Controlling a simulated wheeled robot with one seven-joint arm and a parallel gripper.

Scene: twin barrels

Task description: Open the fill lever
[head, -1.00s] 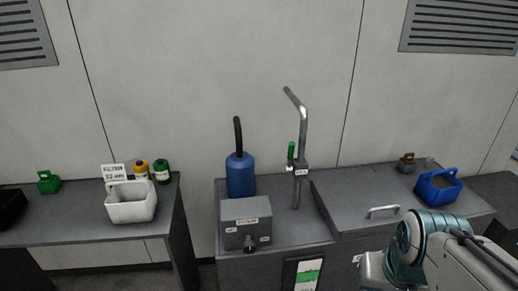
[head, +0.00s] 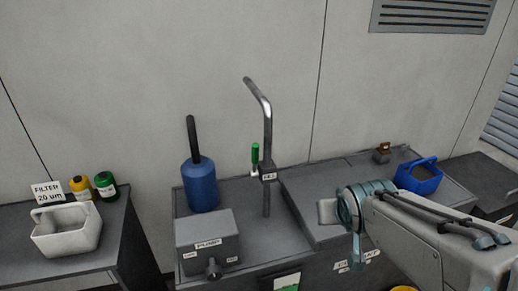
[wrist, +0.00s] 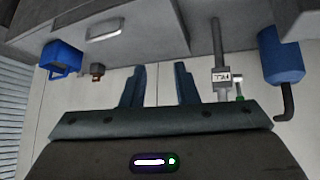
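The fill lever has a green handle (head: 255,153); it stands upright on the left side of a metal pipe (head: 267,130) with a bent top. A small label, apparently FILL, is on its mounting block. My gripper (wrist: 159,72) is open and empty in the wrist view, with its two dark fingers apart. That view is upside down; the pipe (wrist: 217,50) and the green lever handle (wrist: 239,99) show to the right of the fingers, not between them. In the head view my arm is to the right of the lever and lower; its fingers cannot be made out there.
A blue bottle (head: 200,185) with a black spout and a grey pump box (head: 208,240) stand left of the pipe. A blue basket (head: 419,178) is at right. A white basket (head: 68,232) and yellow and green bottles are on the left table.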

